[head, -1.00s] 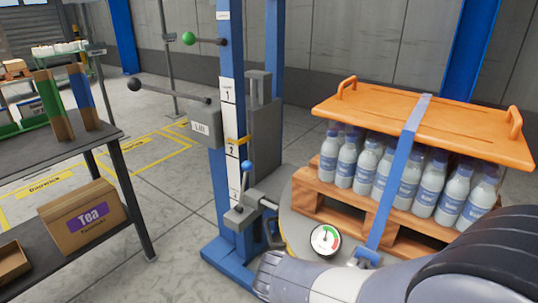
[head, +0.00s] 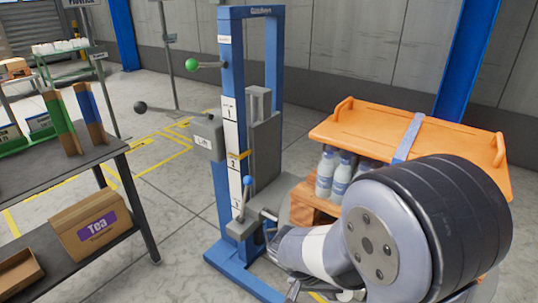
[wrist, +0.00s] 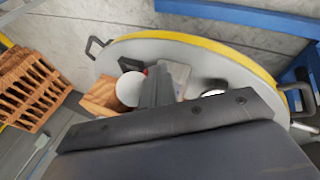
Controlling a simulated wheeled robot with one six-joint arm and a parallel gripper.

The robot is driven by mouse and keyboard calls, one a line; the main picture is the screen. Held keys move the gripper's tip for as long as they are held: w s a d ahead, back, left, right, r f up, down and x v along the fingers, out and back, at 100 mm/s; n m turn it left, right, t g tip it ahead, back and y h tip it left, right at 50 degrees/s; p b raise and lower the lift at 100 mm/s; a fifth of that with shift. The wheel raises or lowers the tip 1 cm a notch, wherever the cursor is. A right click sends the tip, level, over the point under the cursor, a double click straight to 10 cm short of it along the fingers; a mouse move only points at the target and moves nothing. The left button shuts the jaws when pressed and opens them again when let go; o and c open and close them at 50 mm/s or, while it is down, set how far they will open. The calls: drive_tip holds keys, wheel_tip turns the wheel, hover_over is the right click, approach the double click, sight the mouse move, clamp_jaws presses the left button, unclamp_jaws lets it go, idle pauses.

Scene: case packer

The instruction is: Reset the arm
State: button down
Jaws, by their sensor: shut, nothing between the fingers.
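My arm reaches in from the lower right of the head view, its large dark joint raised in front of the pallet load. My gripper (wrist: 163,86) shows in the wrist view, its dark fingers together with nothing between them. It is over a round grey plate (wrist: 215,60) with a yellow rim. I cannot tell the gap between fingers and plate. In the head view the gripper itself is not clearly seen; the forearm end is close beside the blue-knobbed lever (head: 246,181) at the foot of the blue lift frame (head: 226,130).
An orange lid (head: 440,140) with a blue strap covers water bottles (head: 335,170), partly hidden by my arm. A dark shelf (head: 60,180) with a Tea box (head: 95,222) stands left. Green-knobbed (head: 192,64) and black-knobbed (head: 141,107) levers stick out leftward. Stacked wooden pallets (wrist: 30,88) show in the wrist view.

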drive_tip(key=w+r+g+y+p, duration=0.2)
drive_tip(key=w+r+p, duration=0.2)
drive_tip(key=r+p, duration=0.35)
drive_tip(key=w+r+g+y+p, duration=0.1)
drive_tip(key=w+r+p, duration=0.3)
drive_tip(key=r+p, duration=0.4)
drive_tip(key=s+a+f+t+h+b, duration=0.1)
drive_tip(key=s+a+b, duration=0.3)
drive_tip(key=b, duration=0.6)
drive_tip(key=shift+s+f+t+h, duration=0.4)
drive_tip(key=shift+s, duration=0.3)
drive_tip(key=shift+d, duration=0.1)
idle(0.4)
